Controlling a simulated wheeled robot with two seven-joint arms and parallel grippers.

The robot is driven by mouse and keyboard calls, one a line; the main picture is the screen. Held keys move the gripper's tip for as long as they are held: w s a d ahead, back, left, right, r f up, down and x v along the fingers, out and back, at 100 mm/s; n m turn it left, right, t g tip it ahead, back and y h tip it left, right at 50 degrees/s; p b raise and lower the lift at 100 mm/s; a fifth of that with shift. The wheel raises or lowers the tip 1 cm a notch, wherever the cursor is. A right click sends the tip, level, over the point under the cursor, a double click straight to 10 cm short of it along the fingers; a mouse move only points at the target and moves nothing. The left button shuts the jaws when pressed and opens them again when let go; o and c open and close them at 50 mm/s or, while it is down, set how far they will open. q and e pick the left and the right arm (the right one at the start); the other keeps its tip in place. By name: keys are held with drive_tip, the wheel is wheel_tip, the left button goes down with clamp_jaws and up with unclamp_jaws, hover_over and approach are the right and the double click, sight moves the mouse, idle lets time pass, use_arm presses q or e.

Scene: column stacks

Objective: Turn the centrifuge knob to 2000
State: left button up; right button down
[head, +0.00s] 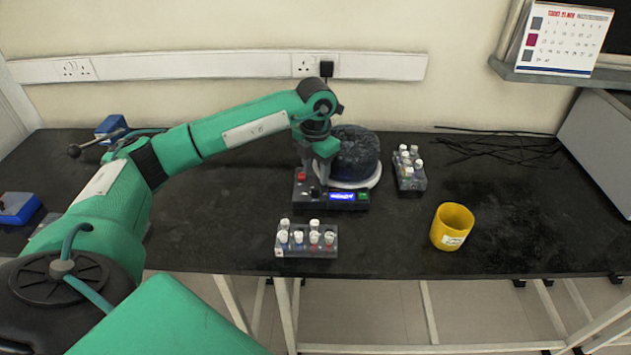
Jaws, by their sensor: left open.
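The centrifuge (357,158) stands on the black bench, with a dark round drum on a pale base. Its front panel has a red button (301,176), a lit blue display (342,196) and a green part at the right. The display text is too small to read. My left gripper (318,188) points down over the left part of the panel. It is open, with its fingers at the dark knob area. The knob (314,192) is mostly hidden by the fingers, and I cannot tell if they touch it. My right gripper is not in view.
A tube rack (307,252) stands in front of the centrifuge and another rack (411,178) to its right. A yellow cup (452,227) is at the front right. Black cables (500,150) lie behind. The bench's right middle is clear.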

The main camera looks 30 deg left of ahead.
sight(315, 187)
use_arm(q)
wheel_tip(315, 187, up, 9)
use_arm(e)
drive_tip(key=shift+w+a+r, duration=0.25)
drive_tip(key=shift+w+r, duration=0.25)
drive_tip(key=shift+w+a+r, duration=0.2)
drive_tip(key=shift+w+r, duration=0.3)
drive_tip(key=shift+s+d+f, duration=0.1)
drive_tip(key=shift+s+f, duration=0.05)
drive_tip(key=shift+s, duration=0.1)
